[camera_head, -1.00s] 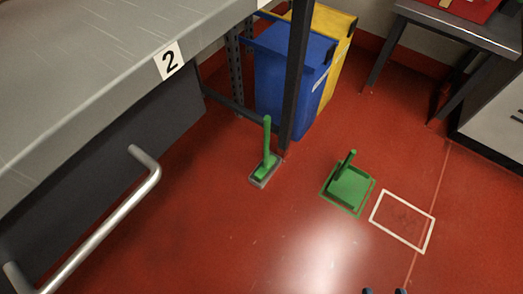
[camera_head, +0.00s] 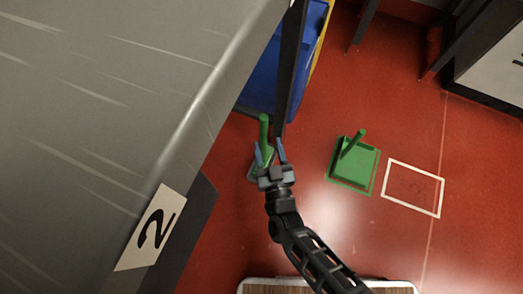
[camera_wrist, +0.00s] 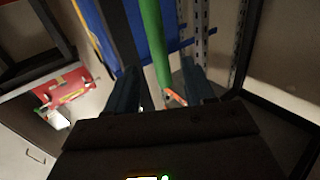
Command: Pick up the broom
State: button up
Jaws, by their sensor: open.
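The broom (camera_head: 264,130) has a green handle that stands up from a grey-edged head on the red floor, next to a dark table leg. Its head is mostly hidden behind my gripper in the head view. My gripper (camera_head: 269,148) is open, with its two fingertips at the broom handle's lower visible part. In the wrist view the green handle (camera_wrist: 153,40) appears between my two open fingers (camera_wrist: 160,80). I cannot tell whether either finger touches it.
A grey table (camera_head: 100,90) labelled 2 fills the left, its dark leg (camera_head: 289,70) close to the broom. A blue bin (camera_head: 265,75) stands behind. A green dustpan (camera_head: 357,163) lies to the right, beside a white floor outline (camera_head: 386,178). Red floor between is clear.

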aim_at(264, 132)
jog(key=b+x, duration=0.1)
jog(key=x, duration=0.1)
jog(key=b+x, duration=0.1)
jog(key=x, duration=0.1)
jog(key=b+x, duration=0.1)
jog(key=x, duration=0.1)
jog(key=shift+w+f+b, duration=0.35)
jog(key=shift+w+b, duration=0.05)
jog(key=shift+w+a+r, duration=0.1)
jog(key=shift+w, duration=0.15)
grip_shut()
jog(key=shift+r, duration=0.1)
